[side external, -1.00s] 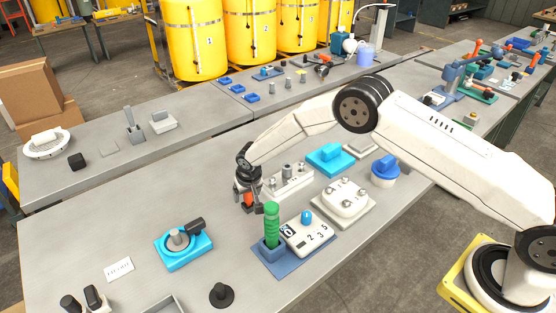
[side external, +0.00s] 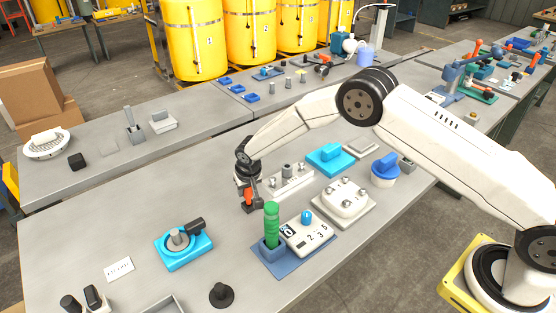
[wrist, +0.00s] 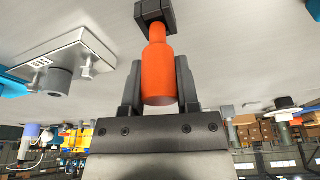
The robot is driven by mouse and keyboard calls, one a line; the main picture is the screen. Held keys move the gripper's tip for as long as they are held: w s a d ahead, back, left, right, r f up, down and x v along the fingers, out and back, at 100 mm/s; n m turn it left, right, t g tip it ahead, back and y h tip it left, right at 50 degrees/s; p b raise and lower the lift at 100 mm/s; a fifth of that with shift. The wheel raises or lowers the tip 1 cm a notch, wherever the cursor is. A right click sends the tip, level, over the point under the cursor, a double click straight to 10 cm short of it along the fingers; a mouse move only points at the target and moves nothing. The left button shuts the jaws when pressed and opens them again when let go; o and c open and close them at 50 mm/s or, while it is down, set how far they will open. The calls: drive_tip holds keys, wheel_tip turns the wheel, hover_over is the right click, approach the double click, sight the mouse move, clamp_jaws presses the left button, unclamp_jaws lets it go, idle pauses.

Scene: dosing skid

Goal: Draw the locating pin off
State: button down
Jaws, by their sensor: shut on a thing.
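My gripper (side external: 247,193) is low over the bench behind the green post (side external: 272,222) and left of the white fixture with posts (side external: 289,180). Its jaws are shut on an orange, bottle-shaped piece, which I take for the locating pin (wrist: 158,75). In the wrist view, the piece sits between both fingers (wrist: 158,88), and its narrow end meets a dark block (wrist: 155,14). I cannot tell whether that block is joined to it or stands apart. In the side view, the orange piece (side external: 250,198) is small and partly covered by the jaws.
A blue base with a numbered dial plate (side external: 307,236) stands in front of my gripper. A cyan block with a grey knob (side external: 183,246) is to the left. A white block with several studs (side external: 346,202) is to the right. Bare bench (side external: 130,215) lies to the left.

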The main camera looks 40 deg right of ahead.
drive_tip(key=shift+r, duration=1.25)
